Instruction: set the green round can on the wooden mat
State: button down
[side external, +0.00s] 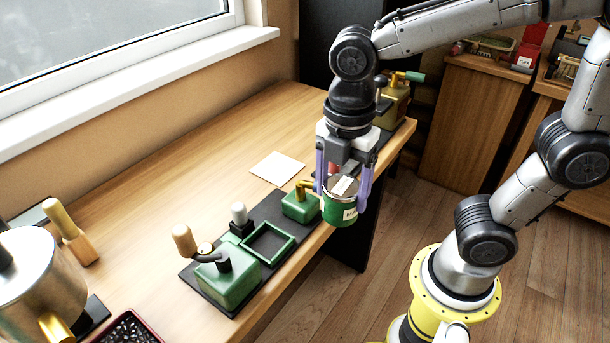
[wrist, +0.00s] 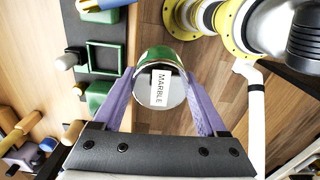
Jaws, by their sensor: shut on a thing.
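The green round can (side external: 338,209) has a silver lid and a white label. My gripper (side external: 343,192) is shut on it, with one purple finger on each side, and holds it upright in the air. In the wrist view the can (wrist: 158,57) is between the fingers, its lid label reads "MARBLE", and floor shows around it, just off the table's front edge. A pale, flat square (side external: 277,168), which looks like the wooden mat, lies bare on the table, behind and left of the can. I cannot see the mat clearly in the wrist view.
A dark base plate (side external: 188,276) along the table's front edge carries a green box with a wooden-knobbed handle (side external: 227,280), an empty green frame (side external: 268,243) and a smaller green block (side external: 300,206). A metal pot (side external: 38,275) stands at left. The table around the mat is clear.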

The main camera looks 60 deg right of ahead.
jog(key=w+d+r+n, duration=0.2)
jog(key=w+r, duration=0.1)
jog(key=w, duration=1.4)
jog(key=w+d+f+m, duration=0.1)
jog(key=w+d+f, duration=0.4)
jog(key=d, duration=0.2)
jog(key=w+d+f+m, duration=0.1)
jog(key=w+d+f, duration=0.3)
jog(key=w+d, duration=0.2)
jog(key=shift+d+f+m, duration=0.3)
jog(key=shift+d+f, duration=0.05)
jog(key=shift+d, duration=0.3)
jog(key=shift+f, duration=0.15)
jog(key=shift+f, duration=2.9)
jog(key=shift+f, duration=0.5)
grip_release()
